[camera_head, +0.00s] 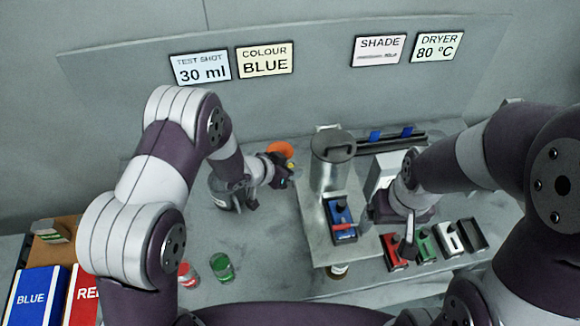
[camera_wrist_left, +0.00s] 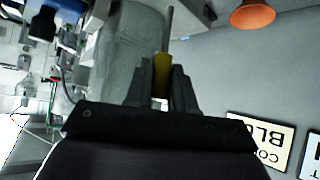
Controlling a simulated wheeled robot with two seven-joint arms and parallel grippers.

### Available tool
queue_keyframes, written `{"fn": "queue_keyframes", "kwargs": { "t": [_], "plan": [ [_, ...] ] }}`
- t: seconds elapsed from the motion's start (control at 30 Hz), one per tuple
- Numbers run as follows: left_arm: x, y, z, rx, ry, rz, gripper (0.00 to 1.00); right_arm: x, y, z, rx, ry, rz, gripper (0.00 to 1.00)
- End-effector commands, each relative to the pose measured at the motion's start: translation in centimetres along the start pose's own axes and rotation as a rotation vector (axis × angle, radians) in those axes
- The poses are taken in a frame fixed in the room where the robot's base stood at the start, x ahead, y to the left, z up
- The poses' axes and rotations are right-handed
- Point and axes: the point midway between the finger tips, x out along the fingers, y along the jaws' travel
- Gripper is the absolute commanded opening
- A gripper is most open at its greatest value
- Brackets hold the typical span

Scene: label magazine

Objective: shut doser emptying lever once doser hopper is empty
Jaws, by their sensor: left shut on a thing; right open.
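The doser hopper, a metal cylinder (camera_head: 331,174) with a dark handle on top, stands mid-table in the head view. Its inside does not show, so I cannot tell whether it is empty. My left gripper (camera_head: 290,176) is just left of it. In the left wrist view the left gripper (camera_wrist_left: 162,88) is shut on a yellow handle (camera_wrist_left: 162,70), apparently the emptying lever, with a thin grey rod beyond it. A large grey rounded body (camera_wrist_left: 128,50) is behind the handle. My right gripper (camera_head: 409,243) is open, above the small coloured blocks at the right.
A blue block (camera_head: 342,215) with a red stripe sits before the hopper. An orange cone (camera_head: 280,149) is behind my left gripper. Red (camera_head: 392,250), green (camera_head: 424,246) and white (camera_head: 448,238) blocks stand right. Red (camera_head: 188,274) and green (camera_head: 222,267) cups stand front left.

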Motion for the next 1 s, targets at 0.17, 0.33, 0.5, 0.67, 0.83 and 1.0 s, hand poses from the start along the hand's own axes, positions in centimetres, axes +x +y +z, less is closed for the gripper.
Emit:
{"fn": "queue_keyframes", "kwargs": {
  "t": [0.17, 0.33, 0.5, 0.67, 0.83, 1.0],
  "plan": [
    [0.1, 0.0, 0.3, -0.004, -0.007, 0.001, 0.00, 0.0, 0.0, 0.0, 0.000, 0.000, 0.000, 0.90],
    [0.1, 0.1, 0.3, -0.004, -0.007, 0.001, 0.27, 0.1, 0.0, 0.0, 0.000, 0.000, 0.000, 0.90],
    [0.1, 0.0, 0.2, -0.003, -0.005, 0.001, 0.43, 0.0, 0.0, 0.0, 0.000, 0.000, 0.000, 0.90],
    [0.0, 0.0, 0.1, -0.002, -0.003, 0.001, 0.43, 0.0, 0.0, 0.0, 0.000, 0.000, 0.000, 0.90],
    [-1.5, -0.1, 0.2, -0.002, 0.000, -0.002, 0.43, 0.7, 0.0, 0.1, 0.000, 0.000, 0.000, 0.90],
    [-5.4, -0.1, 0.2, -0.003, -0.001, -0.003, 0.43, 1.7, 0.0, 0.2, 0.000, 0.000, 0.000, 0.90]
  ]
}}
